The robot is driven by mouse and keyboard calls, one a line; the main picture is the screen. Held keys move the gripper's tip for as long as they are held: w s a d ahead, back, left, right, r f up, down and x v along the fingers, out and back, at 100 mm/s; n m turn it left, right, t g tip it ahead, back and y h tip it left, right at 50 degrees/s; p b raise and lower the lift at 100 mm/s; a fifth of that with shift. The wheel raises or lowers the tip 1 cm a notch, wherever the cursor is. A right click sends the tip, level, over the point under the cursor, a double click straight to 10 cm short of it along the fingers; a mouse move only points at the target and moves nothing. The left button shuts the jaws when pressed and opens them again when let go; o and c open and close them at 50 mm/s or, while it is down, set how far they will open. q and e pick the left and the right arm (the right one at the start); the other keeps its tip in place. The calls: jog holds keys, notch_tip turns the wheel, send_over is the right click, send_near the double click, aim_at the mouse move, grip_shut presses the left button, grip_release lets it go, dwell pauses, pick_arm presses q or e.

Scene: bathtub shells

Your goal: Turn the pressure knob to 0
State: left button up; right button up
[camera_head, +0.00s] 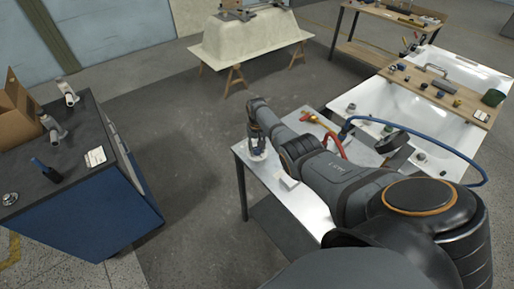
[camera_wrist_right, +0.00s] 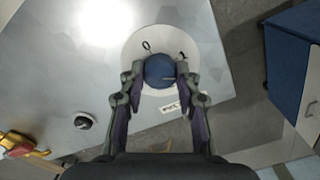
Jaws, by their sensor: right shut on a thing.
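The pressure knob (camera_wrist_right: 159,69) is a round blue knob on a pale round dial plate (camera_wrist_right: 136,48) in the right wrist view. A black "0" is printed above left of the knob, and another dark mark is above right. A thin light line on the knob points roughly right. My right gripper (camera_wrist_right: 160,76) has its two fingers on either side of the knob and is shut on it. In the head view my right gripper (camera_head: 257,147) is over the far left corner of the metal table, largely hiding the knob. My left gripper is not in view.
White tub shells (camera_head: 370,97) stand at right. A blue cabinet (camera_head: 90,210) is at left, with clear floor (camera_head: 190,150) between it and the table.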

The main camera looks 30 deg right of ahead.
jog(key=n, duration=0.5)
jog(key=shift+n, duration=0.3)
jog(key=n, duration=1.2)
jog(key=shift+n, duration=0.3)
jog(key=n, duration=0.5)
jog(key=shift+n+b, duration=0.3)
jog(key=shift+b, duration=0.1)
jog(key=o, duration=1.2)
jog(key=shift+c, duration=0.2)
